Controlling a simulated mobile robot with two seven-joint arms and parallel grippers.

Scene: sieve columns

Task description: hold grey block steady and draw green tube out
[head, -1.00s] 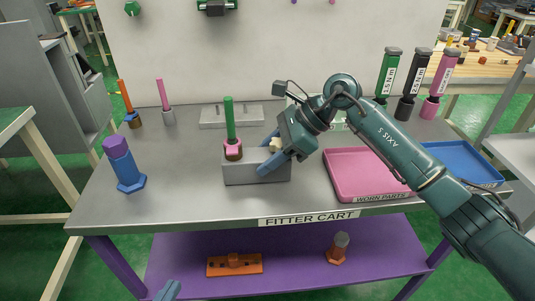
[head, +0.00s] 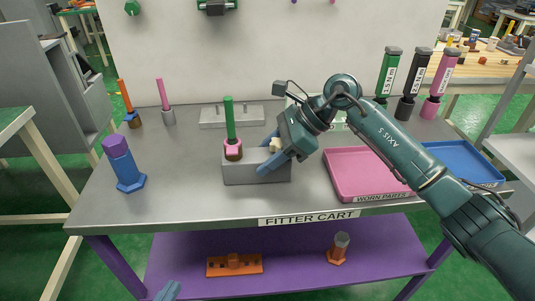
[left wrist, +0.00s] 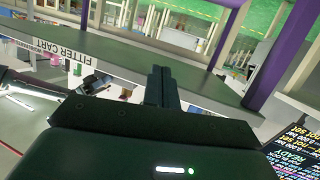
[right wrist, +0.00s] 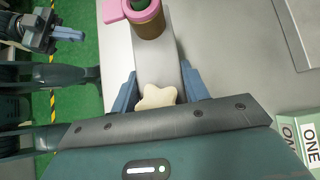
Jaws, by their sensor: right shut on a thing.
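The grey block (head: 255,173) stands on the cart top. The green tube (head: 229,118) stands upright from its left end, in a pink collar (head: 233,148) over a brown ring. My right gripper (head: 269,158) is shut across the right part of the block; in the right wrist view its blue fingers (right wrist: 160,92) lie on both sides of the block (right wrist: 160,55). A cream star-shaped piece (right wrist: 157,99) sits between them. My left gripper (head: 168,291) is low in front of the cart, away from the block. The left wrist view shows its fingers (left wrist: 161,72) together and empty.
A pink tray (head: 365,172) and a blue tray (head: 462,165) lie to the right. A blue stand with a purple top (head: 120,160) is at left. Behind are a grey rack (head: 231,116) and slim posts. The cart top in front of the block is clear.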

